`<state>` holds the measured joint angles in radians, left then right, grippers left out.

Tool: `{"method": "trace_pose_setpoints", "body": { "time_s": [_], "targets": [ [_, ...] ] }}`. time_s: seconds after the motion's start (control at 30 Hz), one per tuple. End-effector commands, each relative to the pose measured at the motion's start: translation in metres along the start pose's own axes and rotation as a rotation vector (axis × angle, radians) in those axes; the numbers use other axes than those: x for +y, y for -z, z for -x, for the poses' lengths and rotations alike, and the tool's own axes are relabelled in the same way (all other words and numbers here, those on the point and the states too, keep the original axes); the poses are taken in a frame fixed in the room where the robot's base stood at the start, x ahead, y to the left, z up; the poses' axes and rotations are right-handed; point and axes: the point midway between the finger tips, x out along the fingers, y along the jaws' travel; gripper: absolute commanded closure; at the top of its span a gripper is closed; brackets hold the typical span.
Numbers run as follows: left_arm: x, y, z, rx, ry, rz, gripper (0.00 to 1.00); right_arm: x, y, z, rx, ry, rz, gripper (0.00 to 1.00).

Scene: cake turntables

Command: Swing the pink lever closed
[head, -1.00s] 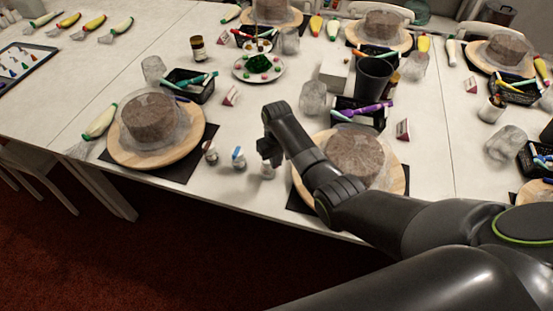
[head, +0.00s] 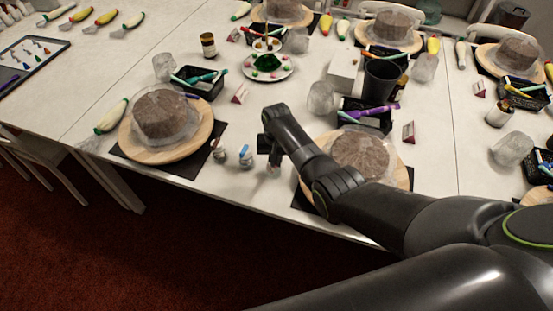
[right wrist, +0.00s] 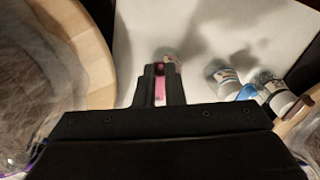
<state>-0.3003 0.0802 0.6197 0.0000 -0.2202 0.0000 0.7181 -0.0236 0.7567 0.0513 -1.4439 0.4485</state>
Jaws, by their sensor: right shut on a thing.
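The pink lever (right wrist: 160,88) shows in the right wrist view between the fingers of my right gripper (right wrist: 161,82), which is shut on it. The lever belongs to a small pale bottle (head: 273,170), whose top is mostly hidden by the gripper. In the head view my right gripper (head: 270,155) is above this bottle at the near table edge. The lever itself cannot be made out in the head view, and its angle is hard to judge. My left gripper is not in view.
Two other small bottles stand just left, one with a blue lever (head: 245,154) and one darker-topped (head: 219,154). Wooden turntables with wrapped cakes stand left (head: 203,135) and right (head: 400,181) of the gripper. The table front edge is close.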

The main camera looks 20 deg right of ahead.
Motion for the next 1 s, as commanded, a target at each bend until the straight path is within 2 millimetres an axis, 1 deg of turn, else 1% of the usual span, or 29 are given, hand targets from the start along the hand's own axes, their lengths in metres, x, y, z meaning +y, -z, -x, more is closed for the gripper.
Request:
{"method": "trace_pose_setpoints", "body": {
  "time_s": [0.9,0.93,1.0],
  "targets": [
    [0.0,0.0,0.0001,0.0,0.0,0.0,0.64,0.0003,0.0002,0.0002,0.0,0.0,0.002,1.0],
    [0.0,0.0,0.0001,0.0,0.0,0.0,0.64,0.0004,0.0002,0.0002,0.0,0.0,0.002,0.9],
    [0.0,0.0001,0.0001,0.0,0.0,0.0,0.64,0.0004,0.0002,0.0002,0.0,0.0,0.002,0.81]
  ]
}}
